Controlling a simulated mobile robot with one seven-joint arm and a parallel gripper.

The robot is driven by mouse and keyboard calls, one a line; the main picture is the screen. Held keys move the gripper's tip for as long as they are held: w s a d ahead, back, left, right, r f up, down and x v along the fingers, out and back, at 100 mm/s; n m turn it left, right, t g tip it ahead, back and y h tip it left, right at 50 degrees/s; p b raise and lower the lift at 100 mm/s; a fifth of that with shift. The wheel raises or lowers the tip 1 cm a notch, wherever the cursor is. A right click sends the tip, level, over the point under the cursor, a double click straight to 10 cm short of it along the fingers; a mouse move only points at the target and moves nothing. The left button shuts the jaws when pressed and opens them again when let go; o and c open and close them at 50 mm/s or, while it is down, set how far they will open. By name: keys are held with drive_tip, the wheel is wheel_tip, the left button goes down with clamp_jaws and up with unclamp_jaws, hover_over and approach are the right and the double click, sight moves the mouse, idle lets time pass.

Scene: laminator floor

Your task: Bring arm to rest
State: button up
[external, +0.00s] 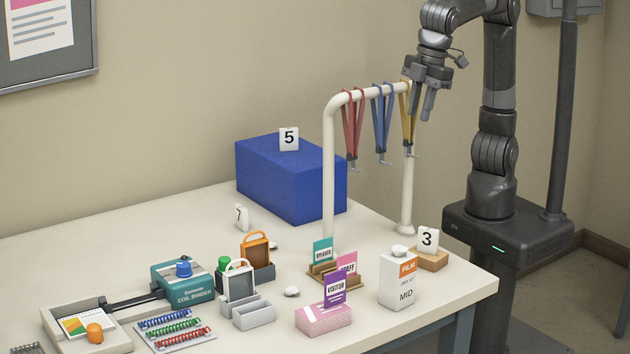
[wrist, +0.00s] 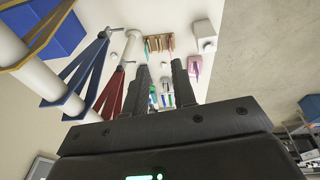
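My arm stands at the right of the external view, folded upward. My gripper (external: 420,115) hangs high, near the right end of the white lanyard rack (external: 328,180), its fingers pointing down. In the wrist view its two fingers (wrist: 160,88) are apart, with nothing held between them. A red lanyard (external: 352,125), a blue lanyard (external: 382,120) and a yellow lanyard (external: 407,118) hang on the rack's bar. The gripper partly overlaps the yellow one in the external view; I cannot tell whether they touch.
A blue box (external: 290,185) stands behind the rack. A card holder (external: 335,275), a film box (external: 398,278), pink cards (external: 323,320) and a coil binder (external: 183,283) stand on the table (external: 400,325). A dark pole (external: 563,110) rises behind my arm.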

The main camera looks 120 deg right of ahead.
drive_tip(key=s+d+f+t, duration=0.15)
drive_tip(key=s+d, duration=0.35)
drive_tip(key=s, duration=0.7)
drive_tip(key=s+d+f+m+t, duration=0.1)
drive_tip(key=s+d+f+t, duration=0.1)
drive_tip(key=s+d+f, duration=0.4)
wheel_tip(320, 180, down, 4)
drive_tip(key=shift+s+d+r+y, duration=0.2)
drive_tip(key=shift+d+y, duration=0.2)
drive_tip(key=shift+d, duration=0.85)
